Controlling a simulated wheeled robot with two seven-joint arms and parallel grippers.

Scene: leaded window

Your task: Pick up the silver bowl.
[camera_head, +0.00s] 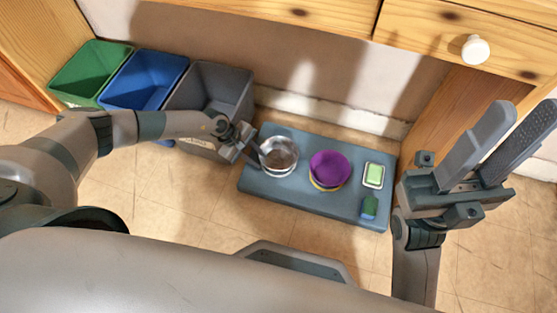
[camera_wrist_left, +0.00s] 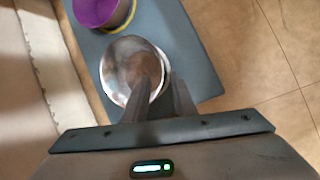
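The silver bowl (camera_head: 279,160) stands upright near the left end of a blue-grey mat or board (camera_head: 258,186) on the floor. It also shows in the left wrist view (camera_wrist_left: 122,62). My left gripper (camera_head: 253,152) is at the bowl's left rim. In the left wrist view, its fingers (camera_wrist_left: 162,88) are apart, one over the bowl's inside and one outside the rim. I cannot tell whether either touches the bowl. My right gripper (camera_head: 490,145) is raised at the right, open and empty, far from the bowl.
A purple bowl (camera_head: 329,167) sits on a yellow one, right of the silver bowl. A green sponge in a dish (camera_head: 374,174) and a small green-and-blue item (camera_head: 369,207) lie farther right. Green (camera_head: 90,72), blue (camera_head: 143,80) and grey (camera_head: 212,88) bins stand left. Wooden drawers (camera_head: 480,30) overhang behind.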

